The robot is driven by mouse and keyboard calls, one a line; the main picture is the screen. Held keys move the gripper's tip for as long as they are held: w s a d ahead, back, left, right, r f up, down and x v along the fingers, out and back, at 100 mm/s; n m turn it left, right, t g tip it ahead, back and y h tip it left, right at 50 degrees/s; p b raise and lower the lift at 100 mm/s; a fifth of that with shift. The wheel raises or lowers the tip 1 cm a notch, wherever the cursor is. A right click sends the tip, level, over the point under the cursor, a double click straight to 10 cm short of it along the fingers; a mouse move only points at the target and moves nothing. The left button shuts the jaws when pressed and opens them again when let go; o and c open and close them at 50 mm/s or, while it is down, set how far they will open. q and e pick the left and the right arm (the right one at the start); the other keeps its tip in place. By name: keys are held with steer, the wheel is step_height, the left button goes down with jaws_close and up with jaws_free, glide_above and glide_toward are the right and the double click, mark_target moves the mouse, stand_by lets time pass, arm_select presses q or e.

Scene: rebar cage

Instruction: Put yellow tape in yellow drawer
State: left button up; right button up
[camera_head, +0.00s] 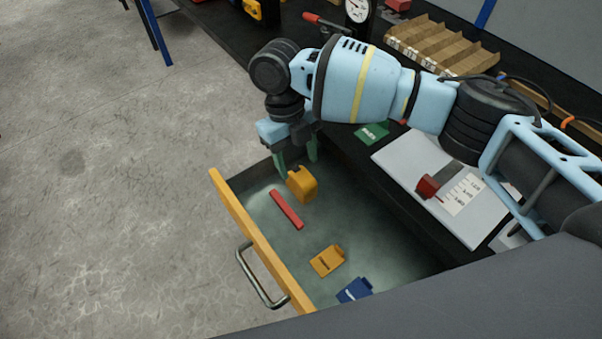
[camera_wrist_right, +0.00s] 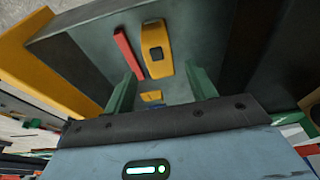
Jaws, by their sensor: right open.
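The yellow tape (camera_head: 302,186) is a chunky yellow block at the far end of the open drawer, inside its walls. It also shows in the right wrist view (camera_wrist_right: 156,47), beyond my fingertips. I cannot tell whether it rests flat on the drawer floor. The drawer has a yellow front (camera_head: 250,232) with a metal handle (camera_head: 262,277). My right gripper (camera_head: 296,162) is open over the drawer's far end, just above the tape, with its green fingers apart and nothing between them. My left gripper is not in view.
The drawer also holds a red bar (camera_head: 286,209), a yellow item (camera_head: 327,260) and a blue item (camera_head: 355,290). The black bench to the right carries a pale board (camera_head: 405,170), a green box (camera_head: 371,133) and a cardboard organiser (camera_head: 440,48). Open floor lies left.

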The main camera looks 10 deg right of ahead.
steer(key=shift+v, duration=2.65)
